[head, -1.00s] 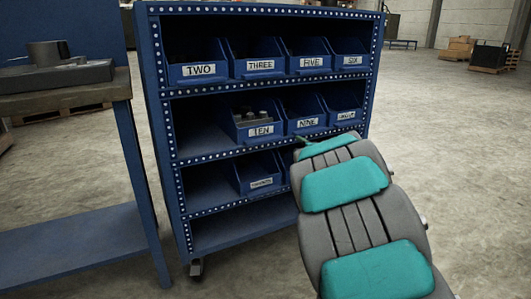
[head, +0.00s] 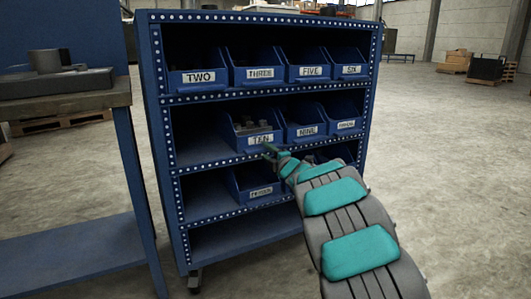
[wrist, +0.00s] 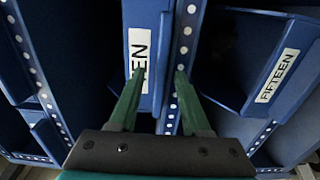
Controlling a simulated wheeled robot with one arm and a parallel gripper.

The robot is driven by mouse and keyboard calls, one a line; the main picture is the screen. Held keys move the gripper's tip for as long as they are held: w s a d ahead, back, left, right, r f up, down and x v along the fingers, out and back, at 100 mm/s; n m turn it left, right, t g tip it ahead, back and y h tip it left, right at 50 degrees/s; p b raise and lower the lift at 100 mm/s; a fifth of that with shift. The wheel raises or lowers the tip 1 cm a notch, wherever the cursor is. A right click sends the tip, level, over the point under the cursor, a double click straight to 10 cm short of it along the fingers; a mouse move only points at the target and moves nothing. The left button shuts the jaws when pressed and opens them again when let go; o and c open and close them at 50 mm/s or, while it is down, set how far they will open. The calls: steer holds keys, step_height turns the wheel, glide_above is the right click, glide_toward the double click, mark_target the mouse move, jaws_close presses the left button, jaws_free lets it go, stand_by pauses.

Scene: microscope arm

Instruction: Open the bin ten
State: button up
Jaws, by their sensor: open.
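The bin ten (head: 262,139) is a blue open-topped bin with a white TEN label and grey parts inside. It sits on the second shelf down in the head view, left of the bin nine (head: 306,131). In the wrist view the scene is turned sideways, and the front of bin ten (wrist: 140,25) shows part of its label. My gripper (head: 271,151) is open just in front of the lower part of that bin. In the wrist view my gripper's green fingers (wrist: 162,73) overlap the label on one side and the dotted shelf edge on the other. Contact cannot be told.
The blue rack (head: 152,125) has several labelled bins. A bin labelled FIFTEEN (wrist: 268,92) is right of the fingers in the wrist view, on the shelf below. A workbench (head: 60,103) stands left. Open floor (head: 455,180) lies right.

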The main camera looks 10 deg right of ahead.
steer(key=shift+x, duration=0.8)
steer(key=shift+f, duration=0.1)
jaws_close()
stand_by(0.8)
